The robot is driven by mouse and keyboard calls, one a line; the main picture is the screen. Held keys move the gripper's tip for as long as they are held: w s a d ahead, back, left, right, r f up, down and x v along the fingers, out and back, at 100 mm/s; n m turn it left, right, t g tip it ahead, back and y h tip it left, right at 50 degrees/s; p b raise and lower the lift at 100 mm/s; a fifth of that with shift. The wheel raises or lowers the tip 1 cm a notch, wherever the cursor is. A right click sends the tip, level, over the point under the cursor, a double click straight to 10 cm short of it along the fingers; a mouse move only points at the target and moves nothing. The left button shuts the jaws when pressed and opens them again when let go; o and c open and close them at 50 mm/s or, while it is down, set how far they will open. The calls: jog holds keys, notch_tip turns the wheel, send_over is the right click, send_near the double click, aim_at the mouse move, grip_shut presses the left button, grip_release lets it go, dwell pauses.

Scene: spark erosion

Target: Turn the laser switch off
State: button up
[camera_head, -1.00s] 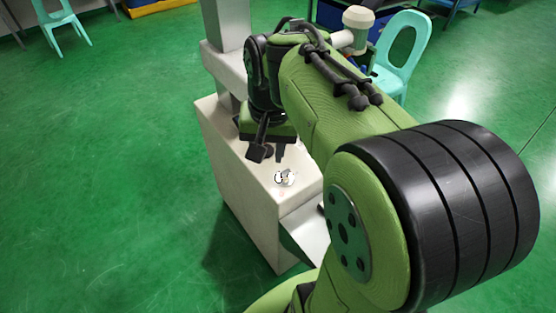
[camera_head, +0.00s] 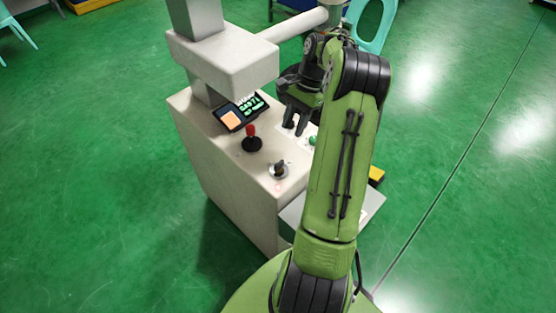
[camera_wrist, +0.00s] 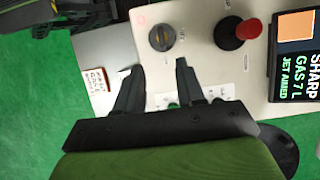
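A dark rotary knob (camera_head: 278,170) on a round plate sits near the front corner of the white machine's top. It also shows in the wrist view (camera_wrist: 162,37), beyond the fingertips. A faint pink mark lies beside it. No readable label shows which control is the laser switch. My gripper (camera_head: 296,127) points down over the right part of the panel, behind the knob in the head view. In the wrist view my gripper (camera_wrist: 158,66) has its two fingers apart with nothing between them. It is clear of the knob.
A red-topped joystick (camera_head: 251,138) stands beside the knob, with a lit screen (camera_head: 241,112) behind it. A green button (camera_head: 312,140) is partly hidden by my arm. A white overhanging head (camera_head: 222,55) rises above the panel's back.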

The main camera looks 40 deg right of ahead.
aim_at(280, 162)
jog(key=b+x, duration=0.4)
jog(key=x, duration=0.9)
jog(key=shift+w+f, duration=0.1)
jog(key=shift+f, duration=0.1)
grip_shut()
